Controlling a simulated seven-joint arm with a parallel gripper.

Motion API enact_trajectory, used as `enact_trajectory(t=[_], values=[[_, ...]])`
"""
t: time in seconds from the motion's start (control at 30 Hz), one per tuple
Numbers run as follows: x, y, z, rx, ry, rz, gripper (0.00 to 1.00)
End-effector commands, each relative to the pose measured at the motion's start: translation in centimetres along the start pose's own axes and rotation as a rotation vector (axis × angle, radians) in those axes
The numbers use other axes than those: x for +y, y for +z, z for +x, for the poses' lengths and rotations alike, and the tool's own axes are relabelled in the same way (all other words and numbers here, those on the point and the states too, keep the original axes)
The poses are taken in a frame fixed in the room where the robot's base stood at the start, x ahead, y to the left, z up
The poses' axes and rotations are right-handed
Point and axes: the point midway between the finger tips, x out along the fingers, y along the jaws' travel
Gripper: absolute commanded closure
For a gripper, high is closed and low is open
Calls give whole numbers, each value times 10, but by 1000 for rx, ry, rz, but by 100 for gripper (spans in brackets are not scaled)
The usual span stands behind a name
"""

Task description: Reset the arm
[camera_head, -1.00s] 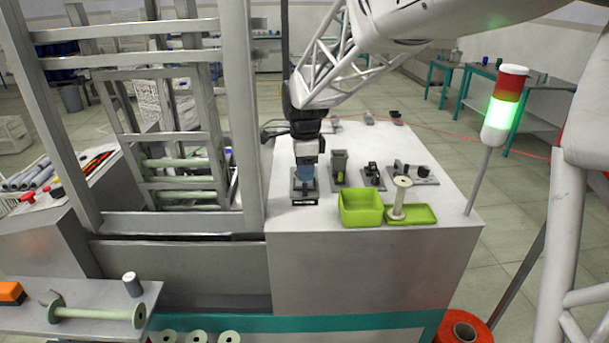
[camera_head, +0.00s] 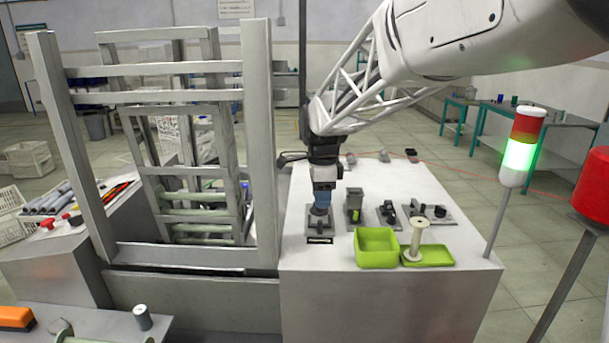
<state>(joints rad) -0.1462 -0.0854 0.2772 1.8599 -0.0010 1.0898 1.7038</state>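My arm reaches in from the upper right, and its end points straight down over the left part of the white table (camera_head: 400,170). My gripper (camera_head: 320,208) is at a small grey fixture (camera_head: 317,226) with a dark label on its front. A blue part shows at the gripper's lower end; I cannot tell whether it belongs to the gripper or is held. The fingers are too small and hidden to tell open from shut.
A green bin (camera_head: 376,248) and a green tray (camera_head: 428,256) with an upright pale bobbin (camera_head: 415,240) stand at the table's front. Small black fixtures (camera_head: 388,213) sit right of my gripper. A signal tower (camera_head: 521,150) shows green at the right. A metal frame (camera_head: 260,150) rises at the left.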

Motion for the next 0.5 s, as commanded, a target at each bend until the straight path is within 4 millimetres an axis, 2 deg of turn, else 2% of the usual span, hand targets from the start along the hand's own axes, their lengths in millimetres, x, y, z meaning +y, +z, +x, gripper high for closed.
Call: enact_trajectory(t=[0.27, 0.5], values=[[35, -18, -13, 7, -9, -131, 64], [88, -37, -23, 12, -41, -351, 64]])
